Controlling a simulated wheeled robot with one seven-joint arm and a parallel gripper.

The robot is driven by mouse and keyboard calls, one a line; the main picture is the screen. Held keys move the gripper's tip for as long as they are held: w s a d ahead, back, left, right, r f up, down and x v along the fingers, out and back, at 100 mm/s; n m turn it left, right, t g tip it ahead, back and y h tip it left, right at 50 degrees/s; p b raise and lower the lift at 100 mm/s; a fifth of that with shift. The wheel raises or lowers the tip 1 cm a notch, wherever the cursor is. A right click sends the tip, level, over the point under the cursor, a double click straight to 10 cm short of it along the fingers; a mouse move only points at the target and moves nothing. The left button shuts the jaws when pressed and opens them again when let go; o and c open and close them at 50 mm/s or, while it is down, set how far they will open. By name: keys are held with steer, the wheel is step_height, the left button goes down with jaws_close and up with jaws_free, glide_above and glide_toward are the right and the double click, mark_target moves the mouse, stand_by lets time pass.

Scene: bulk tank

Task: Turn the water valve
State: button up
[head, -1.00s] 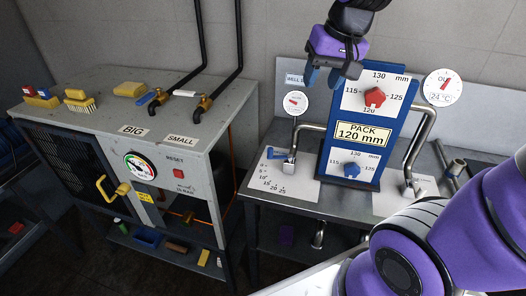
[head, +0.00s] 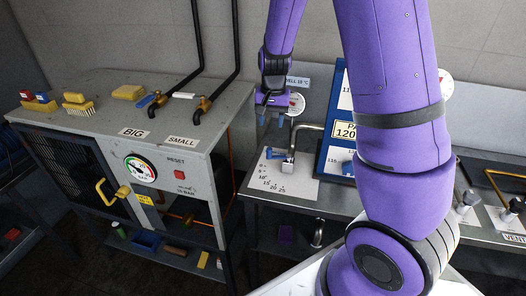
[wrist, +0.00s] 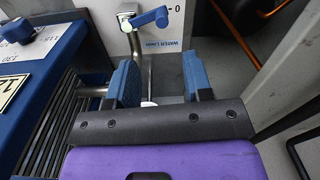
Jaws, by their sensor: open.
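The water valve has a blue lever (head: 275,154) on a grey valve body (head: 288,166) under a bent steel pipe. A printed flow scale lies beside it on the bench. In the wrist view the blue lever (wrist: 148,18) shows at the top, pointing right toward the 0 mark, with a "WATER L/min" label below. My gripper (head: 272,119) is above the lever, in front of the small round gauge. In the wrist view its two blue fingers (wrist: 160,80) are apart with nothing between them. The lever is beyond the fingertips, not touched.
A blue panel (head: 328,135) stands right of the valve, mostly hidden by my arm. The grey cabinet (head: 95,90) with brass taps and a pressure gauge (head: 140,168) is at left. A gap separates it from the bench. More valves (head: 468,196) are at right.

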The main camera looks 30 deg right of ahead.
mark_target(270, 149)
steer(key=shift+w+f, duration=0.2)
steer(key=shift+f, duration=0.35)
steer(key=shift+w+f, duration=0.2)
steer(key=shift+f, duration=0.3)
step_height(270, 149, down, 10)
steer(key=shift+f, duration=0.2)
steer(key=shift+s, duration=0.1)
jaws_close()
